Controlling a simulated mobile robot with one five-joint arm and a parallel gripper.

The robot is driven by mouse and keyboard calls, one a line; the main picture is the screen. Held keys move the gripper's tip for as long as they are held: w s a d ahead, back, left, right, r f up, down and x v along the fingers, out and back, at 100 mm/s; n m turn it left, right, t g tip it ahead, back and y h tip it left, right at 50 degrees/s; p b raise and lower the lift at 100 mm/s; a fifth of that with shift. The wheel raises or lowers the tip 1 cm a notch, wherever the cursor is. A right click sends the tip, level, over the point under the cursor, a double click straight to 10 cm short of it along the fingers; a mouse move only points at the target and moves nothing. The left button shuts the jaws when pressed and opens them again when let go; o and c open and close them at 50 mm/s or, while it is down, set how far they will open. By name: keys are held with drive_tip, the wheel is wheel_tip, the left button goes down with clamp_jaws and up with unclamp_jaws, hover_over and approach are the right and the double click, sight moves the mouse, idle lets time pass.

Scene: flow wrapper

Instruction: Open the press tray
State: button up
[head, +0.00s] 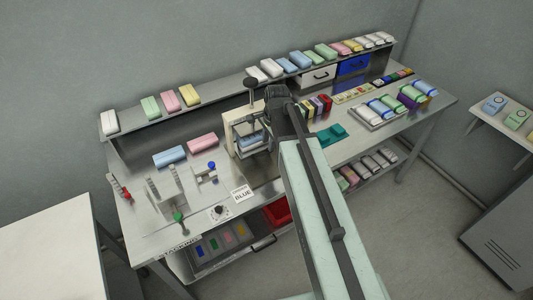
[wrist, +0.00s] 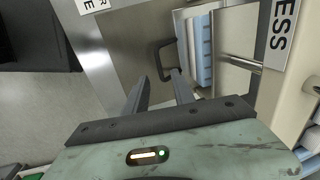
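The press (head: 231,131) is a cream frame with a dark knob on top, standing mid-bench in the head view. In the wrist view its PRESS label (wrist: 282,32) is at the upper right. The press tray (wrist: 228,85) is metal, with a light blue block (wrist: 204,48) visible inside the press. A dark U-shaped handle (wrist: 165,58) sticks out on its left side. My gripper (wrist: 157,80) is open and empty, its fingertips close to the handle, the right one near the handle's lower end. Whether they touch cannot be told. In the head view my arm hides the fingers.
A white card reading BLUE (head: 241,193) lies on the bench in front of the press. Blue and pink packs (head: 170,156) lie left of it. A shelf (head: 215,92) with several packs runs behind. Teal holders (head: 331,134) stand right of my arm.

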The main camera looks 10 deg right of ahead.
sight(267, 153)
drive_tip(key=f+b, duration=0.2)
drive_tip(key=f, duration=0.1)
drive_tip(key=w+f+b, duration=0.1)
drive_tip(key=f+b, duration=0.1)
drive_tip(key=shift+a+f, duration=0.15)
drive_tip(key=shift+f, duration=0.05)
drive_tip(key=shift+s+r, duration=0.1)
drive_tip(key=shift+r, duration=0.05)
drive_tip(key=shift+c, duration=0.3)
clamp_jaws()
idle(0.7)
